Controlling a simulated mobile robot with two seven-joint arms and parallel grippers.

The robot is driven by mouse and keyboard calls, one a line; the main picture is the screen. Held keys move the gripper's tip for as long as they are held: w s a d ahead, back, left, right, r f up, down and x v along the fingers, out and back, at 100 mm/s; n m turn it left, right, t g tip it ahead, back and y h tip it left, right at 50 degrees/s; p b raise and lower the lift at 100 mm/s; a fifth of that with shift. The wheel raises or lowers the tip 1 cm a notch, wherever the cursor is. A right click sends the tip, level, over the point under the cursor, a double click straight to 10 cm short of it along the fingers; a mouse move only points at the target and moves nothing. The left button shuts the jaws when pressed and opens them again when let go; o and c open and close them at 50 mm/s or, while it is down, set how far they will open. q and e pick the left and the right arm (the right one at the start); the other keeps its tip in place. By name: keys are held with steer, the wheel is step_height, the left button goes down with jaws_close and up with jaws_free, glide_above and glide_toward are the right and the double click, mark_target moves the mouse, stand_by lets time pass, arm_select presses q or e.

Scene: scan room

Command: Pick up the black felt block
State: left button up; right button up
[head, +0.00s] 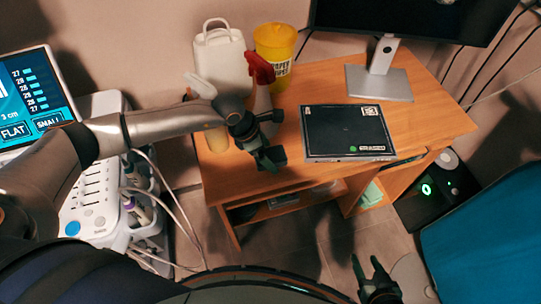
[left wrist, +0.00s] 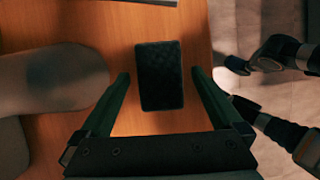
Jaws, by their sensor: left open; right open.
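The black felt block (left wrist: 160,76) is a dark upright rectangle on the wooden desk (head: 225,180) in the left wrist view. My left gripper (left wrist: 160,90) is open above it, one finger on each side in the picture, with desk showing between block and fingers. In the head view my left gripper (head: 270,157) is over the desk's left front part, and I cannot make out the block there; the gripper seems to hide it. My right gripper (head: 367,262) is open and empty, low at the bottom right, in front of the desk.
A flat black box (head: 345,132) lies right of my left gripper. A red-topped spray bottle (head: 262,95), white jug (head: 222,62), yellow tub (head: 274,45) and monitor stand (head: 380,82) stand behind. An ultrasound machine (head: 95,205) is at left, a teal couch (head: 490,240) at right.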

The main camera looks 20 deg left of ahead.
arm_select(q)
steer(key=shift+f, duration=0.1)
steer(key=c, duration=1.4)
